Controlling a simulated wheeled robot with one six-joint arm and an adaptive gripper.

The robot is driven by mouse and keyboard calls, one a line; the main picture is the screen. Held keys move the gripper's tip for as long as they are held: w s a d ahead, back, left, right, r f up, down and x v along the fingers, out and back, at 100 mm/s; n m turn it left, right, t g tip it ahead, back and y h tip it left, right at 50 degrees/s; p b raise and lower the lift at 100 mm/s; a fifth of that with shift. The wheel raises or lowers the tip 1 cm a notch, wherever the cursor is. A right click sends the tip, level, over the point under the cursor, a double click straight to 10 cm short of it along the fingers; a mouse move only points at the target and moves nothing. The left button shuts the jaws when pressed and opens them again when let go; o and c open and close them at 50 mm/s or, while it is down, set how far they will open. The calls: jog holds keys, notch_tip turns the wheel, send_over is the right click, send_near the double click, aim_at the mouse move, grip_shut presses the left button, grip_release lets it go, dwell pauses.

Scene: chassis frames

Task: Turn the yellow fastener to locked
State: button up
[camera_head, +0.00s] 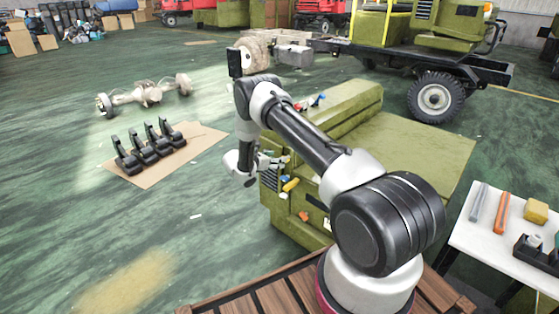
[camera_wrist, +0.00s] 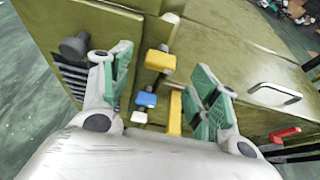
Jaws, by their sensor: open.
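My gripper (camera_wrist: 165,88) is open, with its green-padded fingers spread in front of an olive green chassis panel. Two yellow pieces show in the wrist view. One orange-yellow fastener (camera_wrist: 160,61) stands out just beyond the fingertips, between them. A second yellow piece (camera_wrist: 174,113) lies lower, near the right finger and partly hidden by my gripper. Neither is visibly gripped. In the head view my gripper (camera_head: 266,163) is at the left face of the olive box, near a yellow fastener (camera_head: 291,184). I cannot tell which wrist-view piece this matches.
A blue fastener (camera_wrist: 146,98) sits between the fingers, near the yellow pieces. A dark knob (camera_wrist: 75,46) is beside the left finger. A silver handle (camera_wrist: 275,94) and a red lever (camera_wrist: 285,134) are to the right. A white table (camera_head: 460,238) stands at right.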

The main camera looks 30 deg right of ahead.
jog(key=shift+x, duration=1.9)
jog(key=shift+c, duration=0.2)
jog(key=shift+d, duration=0.1)
jog(key=c, duration=1)
jog(key=shift+s, duration=0.1)
jog(key=shift+s+d+f+m+t+h, duration=0.1)
jog(key=shift+s+f+m+t, duration=0.15)
jog(key=shift+m+t, duration=1.5)
jog(key=shift+s+d+f+m+t+h, duration=0.2)
jog(key=shift+m+t, duration=0.5)
jog(key=shift+m, duration=2)
jog(key=shift+s+a+f+m+t, duration=0.1)
jog(key=shift+s+f+m+t, duration=0.2)
jog(key=shift+m+t, duration=1.45)
jog(key=shift+m+g, duration=0.5)
jog(key=shift+m, duration=0.1)
